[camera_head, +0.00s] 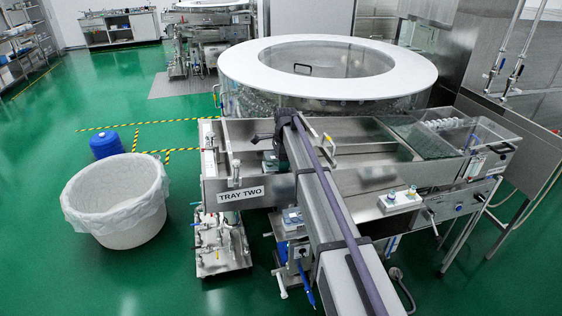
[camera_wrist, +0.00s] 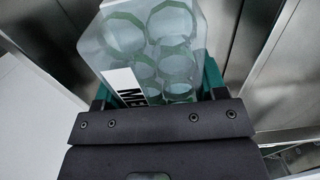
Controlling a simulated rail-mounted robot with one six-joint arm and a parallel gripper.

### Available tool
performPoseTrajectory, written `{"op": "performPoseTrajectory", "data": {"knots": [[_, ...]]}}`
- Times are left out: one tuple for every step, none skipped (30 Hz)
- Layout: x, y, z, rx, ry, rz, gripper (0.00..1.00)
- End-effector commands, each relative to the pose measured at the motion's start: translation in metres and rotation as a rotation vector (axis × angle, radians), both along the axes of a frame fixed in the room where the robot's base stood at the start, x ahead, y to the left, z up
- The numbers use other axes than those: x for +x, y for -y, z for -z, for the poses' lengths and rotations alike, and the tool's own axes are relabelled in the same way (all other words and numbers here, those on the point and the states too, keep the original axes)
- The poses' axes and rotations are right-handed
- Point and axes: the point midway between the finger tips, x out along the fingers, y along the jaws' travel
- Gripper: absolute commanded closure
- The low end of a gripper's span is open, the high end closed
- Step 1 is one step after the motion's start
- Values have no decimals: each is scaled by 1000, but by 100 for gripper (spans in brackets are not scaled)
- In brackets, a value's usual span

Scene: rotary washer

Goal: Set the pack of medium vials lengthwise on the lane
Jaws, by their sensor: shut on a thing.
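The pack of medium vials (camera_wrist: 150,50) is a clear, see-through block with several round vial outlines and a white label reading "ME", the rest cut off. My gripper (camera_wrist: 156,85) is shut on it, with teal fingers at its two sides. In the head view my gripper (camera_head: 283,122) is over the left part of the steel deck, and the pack is hidden there. The steel deck with its lane (camera_head: 365,150) runs in front of the round washer. Bare steel walls (camera_wrist: 268,60) lie on both sides of the pack in the wrist view. I cannot tell whether the pack touches the steel.
The round washer (camera_head: 405,72) with its white rim stands behind the deck. A "TRAY TWO" sign (camera_head: 241,195) is on the front wall. A clear-walled bay (camera_head: 465,135) holds pale items at right. A lined white bin (camera_head: 117,200) and blue drum (camera_head: 106,145) stand left.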

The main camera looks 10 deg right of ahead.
Motion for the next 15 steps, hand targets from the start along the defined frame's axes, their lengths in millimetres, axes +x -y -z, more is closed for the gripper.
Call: {"op": "performPoseTrajectory", "data": {"knots": [[0,0,2,0,0,0,63],[0,0,3,0,0,0,63],[0,0,4,0,0,0,63],[0,0,4,0,0,0,63],[0,0,5,0,0,0,63],[0,-1,6,0,0,0,63],[0,-1,6,0,0,0,63],[0,-1,7,0,0,0,63],[0,-1,8,0,0,0,63],[0,-1,8,0,0,0,63],[0,-1,9,0,0,0,63],[0,-1,10,0,0,0,63],[0,-1,8,0,0,0,32],[0,-1,8,0,0,0,29],[0,-1,8,0,0,0,26]]}}
